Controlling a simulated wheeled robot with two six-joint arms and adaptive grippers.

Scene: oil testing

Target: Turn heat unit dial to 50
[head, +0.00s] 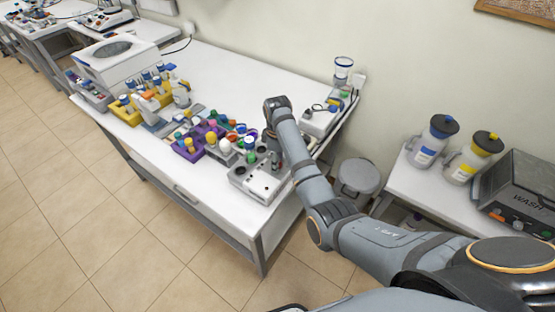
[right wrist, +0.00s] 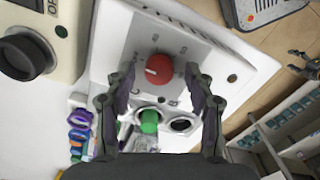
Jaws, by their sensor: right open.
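The heat unit (head: 258,186) is a light box at the table's front right corner. In the right wrist view its pale panel (right wrist: 130,52) carries a round red dial (right wrist: 159,68) with a white pointer mark and small markings, too small to read. My right gripper (right wrist: 160,82) is open, with one finger on each side of the dial and gaps visible between. In the head view its fingers are mostly hidden behind my arm. A small dark gripper-like shape (right wrist: 304,64) at the right edge of the wrist view may be my left gripper; its opening is unclear.
Beside the dial are a green-capped vial (right wrist: 149,121) in a well and an empty well (right wrist: 181,124). A purple rack (head: 190,150) with coloured caps stands left of the unit. Another device (head: 318,121) stands behind it. A grey bin (head: 357,178) stands right of the table.

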